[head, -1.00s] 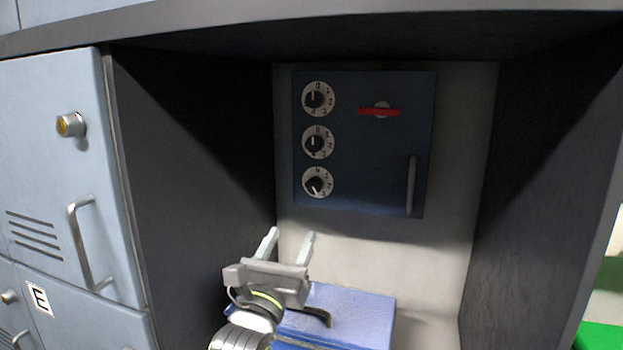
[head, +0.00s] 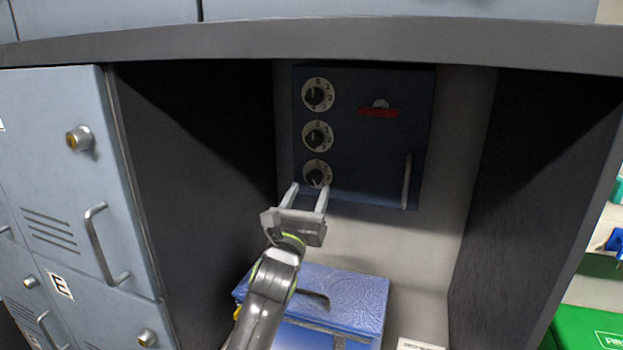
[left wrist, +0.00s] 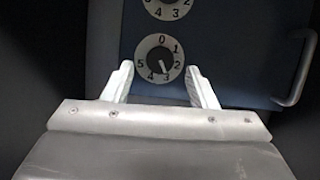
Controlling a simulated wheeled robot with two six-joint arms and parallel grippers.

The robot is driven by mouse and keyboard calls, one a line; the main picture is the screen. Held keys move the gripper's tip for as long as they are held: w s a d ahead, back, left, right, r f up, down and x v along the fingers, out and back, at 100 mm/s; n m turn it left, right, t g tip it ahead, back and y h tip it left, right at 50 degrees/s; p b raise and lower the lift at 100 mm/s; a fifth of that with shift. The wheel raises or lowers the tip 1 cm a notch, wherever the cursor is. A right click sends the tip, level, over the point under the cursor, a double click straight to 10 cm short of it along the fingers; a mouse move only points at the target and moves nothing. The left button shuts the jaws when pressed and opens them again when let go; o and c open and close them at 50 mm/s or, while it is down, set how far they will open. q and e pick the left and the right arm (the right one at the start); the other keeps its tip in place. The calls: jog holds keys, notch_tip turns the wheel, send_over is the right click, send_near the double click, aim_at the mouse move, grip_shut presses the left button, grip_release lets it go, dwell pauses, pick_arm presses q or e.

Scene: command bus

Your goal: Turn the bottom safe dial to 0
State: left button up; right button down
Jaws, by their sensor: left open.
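The dark blue safe (head: 365,150) is at the back of the dark cabinet recess, with three dials in a column on its left side. The bottom dial (head: 316,172) has a white numbered ring and a dark knob. In the left wrist view the bottom dial (left wrist: 159,60) shows its pointer aimed down, near 3, with 0 at the top. My left gripper (head: 307,190) is open and empty just below the bottom dial. Its fingers (left wrist: 158,82) point at the dial from either side, apart from the knob. My right gripper is not in view.
Above are the middle dial (head: 317,135) and top dial (head: 318,94). The safe has a red bar (head: 379,113) and a vertical handle (head: 406,181). A blue box (head: 345,290) with a dark handle stands below. Cabinet side walls and the top edge (head: 330,38) bound the recess.

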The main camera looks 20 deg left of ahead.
aim_at(313, 181)
pick_arm(q)
jog(key=shift+x, duration=1.55)
jog(key=shift+c, duration=0.4)
jog(key=c, duration=0.9)
